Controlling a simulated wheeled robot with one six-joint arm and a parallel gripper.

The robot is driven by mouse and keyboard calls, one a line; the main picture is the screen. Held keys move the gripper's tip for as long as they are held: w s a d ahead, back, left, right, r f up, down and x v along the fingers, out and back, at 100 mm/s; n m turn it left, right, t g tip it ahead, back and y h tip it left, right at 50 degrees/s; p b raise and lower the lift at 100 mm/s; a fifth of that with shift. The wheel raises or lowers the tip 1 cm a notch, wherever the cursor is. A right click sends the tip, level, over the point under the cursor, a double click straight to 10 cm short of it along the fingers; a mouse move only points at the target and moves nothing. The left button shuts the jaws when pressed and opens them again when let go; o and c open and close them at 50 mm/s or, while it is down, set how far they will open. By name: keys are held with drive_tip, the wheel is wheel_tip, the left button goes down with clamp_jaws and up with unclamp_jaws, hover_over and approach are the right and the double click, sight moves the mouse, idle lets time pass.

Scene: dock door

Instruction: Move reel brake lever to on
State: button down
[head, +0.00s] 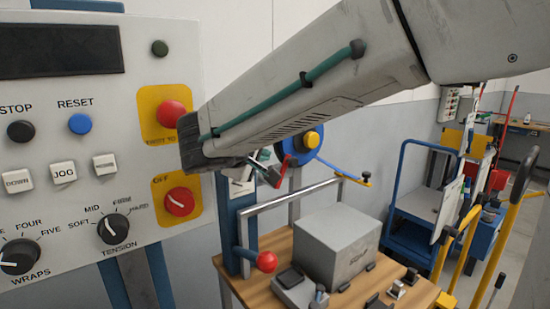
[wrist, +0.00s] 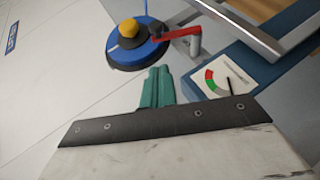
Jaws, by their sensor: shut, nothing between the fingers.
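A blue reel (head: 304,147) with a yellow hub (head: 312,139) stands beyond my arm in the head view. The reel also shows at the top of the wrist view (wrist: 127,52). A red lever (wrist: 176,35) juts from beside the reel's hub toward a grey post; part of it shows in the head view (head: 286,168). No on or off marking for it is readable. My gripper (wrist: 157,75) has its green fingers shut together and empty, pointing toward the reel, below and left of the red lever in the picture. I see no contact between them.
A control panel (head: 60,160) with buttons and knobs fills the left. A dial gauge (wrist: 226,85) is right of my fingers. A blue cart (head: 410,235) stands right.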

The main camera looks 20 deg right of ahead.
drive_tip(key=x, duration=0.9)
drive_tip(key=shift+w+d, duration=0.2)
